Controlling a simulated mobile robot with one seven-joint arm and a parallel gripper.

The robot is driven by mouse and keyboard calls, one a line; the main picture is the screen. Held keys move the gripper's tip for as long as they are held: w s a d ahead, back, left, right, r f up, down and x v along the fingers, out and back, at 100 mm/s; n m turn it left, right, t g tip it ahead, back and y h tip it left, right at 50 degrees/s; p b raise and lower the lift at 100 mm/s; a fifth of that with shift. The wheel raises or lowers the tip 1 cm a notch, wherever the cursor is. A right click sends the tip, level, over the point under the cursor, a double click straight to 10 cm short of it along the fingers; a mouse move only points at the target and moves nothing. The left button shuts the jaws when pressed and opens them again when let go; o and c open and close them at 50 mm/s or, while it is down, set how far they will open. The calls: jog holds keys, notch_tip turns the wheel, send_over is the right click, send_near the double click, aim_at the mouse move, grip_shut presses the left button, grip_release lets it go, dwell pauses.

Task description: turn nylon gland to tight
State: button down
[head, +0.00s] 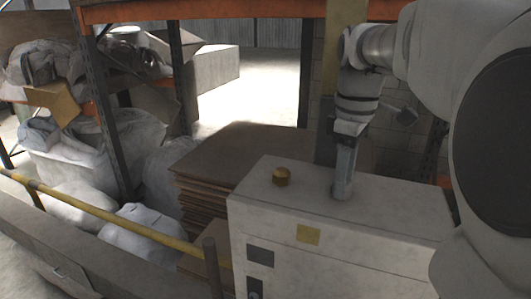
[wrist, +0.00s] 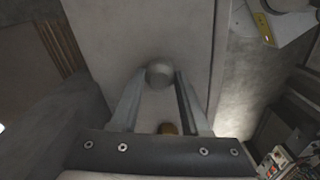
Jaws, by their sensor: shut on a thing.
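The nylon gland appears as a round grey cap (wrist: 160,73) on the top of a pale cabinet (head: 385,212). My gripper (head: 342,192) points straight down at the cabinet top. In the wrist view its two fingers (wrist: 160,80) stand on either side of the grey cap and are shut on it. In the head view the fingers hide the cap. How tight the gland is cannot be told from these frames.
A brass-coloured hex fitting (head: 282,177) stands on the cabinet top to the left of my gripper. Stacked brown sheets (head: 225,165) lie behind the cabinet. A yellow rail (head: 110,216) and white sacks (head: 145,229) are at the left.

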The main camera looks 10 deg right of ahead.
jog(key=m+p, duration=0.1)
jog(key=m, duration=0.3)
jog(key=shift+r+m, duration=0.1)
jog(key=shift+m, duration=0.3)
jog(key=m+p, duration=0.1)
jog(key=m, duration=0.3)
jog(key=shift+m, duration=0.3)
jog(key=m+p, duration=0.1)
jog(key=m, duration=0.3)
jog(key=shift+m+p, duration=0.45)
jog(key=shift+m, duration=2.05)
jog(key=shift+c, duration=1.9)
grip_release()
notch_tip(320, 180, up, 17)
jog(key=p, duration=0.1)
jog(key=shift+r, duration=0.15)
